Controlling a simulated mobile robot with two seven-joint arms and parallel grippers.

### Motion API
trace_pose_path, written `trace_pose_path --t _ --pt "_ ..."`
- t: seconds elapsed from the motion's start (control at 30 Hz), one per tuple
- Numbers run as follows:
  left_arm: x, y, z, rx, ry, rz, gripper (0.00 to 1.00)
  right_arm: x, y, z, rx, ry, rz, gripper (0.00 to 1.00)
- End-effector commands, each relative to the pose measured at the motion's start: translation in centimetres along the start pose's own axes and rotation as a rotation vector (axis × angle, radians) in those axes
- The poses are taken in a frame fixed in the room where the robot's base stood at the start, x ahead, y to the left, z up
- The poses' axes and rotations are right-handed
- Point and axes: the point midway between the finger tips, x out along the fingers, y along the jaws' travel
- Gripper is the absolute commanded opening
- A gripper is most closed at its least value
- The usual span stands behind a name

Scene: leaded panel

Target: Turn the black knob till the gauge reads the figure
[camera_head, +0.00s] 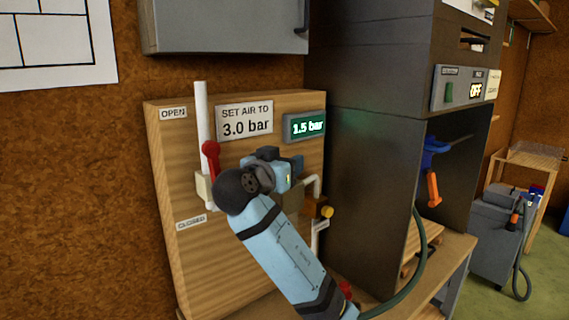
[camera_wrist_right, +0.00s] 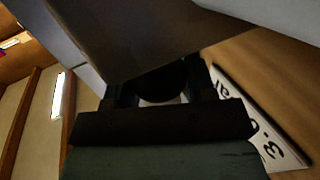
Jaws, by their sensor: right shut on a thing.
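In the head view my gripper and wrist hide the knob. My left gripper is out of view.
A red-handled lever (camera_head: 211,160) stands by a white pipe (camera_head: 201,115) left of my wrist, between OPEN and CLOSED labels. A yellow knob (camera_head: 327,212) sits right of my forearm. A grey cabinet (camera_head: 225,27) hangs above; a dark machine (camera_head: 365,150) stands close on the right.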

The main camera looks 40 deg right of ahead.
Motion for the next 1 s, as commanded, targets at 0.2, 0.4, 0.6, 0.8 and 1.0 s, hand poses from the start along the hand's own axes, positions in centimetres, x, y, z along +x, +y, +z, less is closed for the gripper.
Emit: trace_pose_path --t 0.2,0.4,0.6,0.8,1.0 --pt "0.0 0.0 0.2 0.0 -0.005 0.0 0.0 0.1 0.1 -0.2 0.003 0.003 0.0 0.62" --pt "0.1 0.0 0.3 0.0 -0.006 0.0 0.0 0.0 0.0 -0.1 0.002 0.002 -0.001 0.73" --pt "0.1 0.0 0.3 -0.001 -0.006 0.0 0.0 -0.4 0.0 -0.1 0.002 0.002 -0.002 0.73" --pt "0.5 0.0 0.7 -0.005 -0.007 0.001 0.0 -3.5 -0.1 0.1 0.004 -0.001 -0.006 0.73" --pt "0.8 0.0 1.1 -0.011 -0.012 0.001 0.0 -8.2 -0.1 0.1 0.005 -0.001 -0.006 0.73"
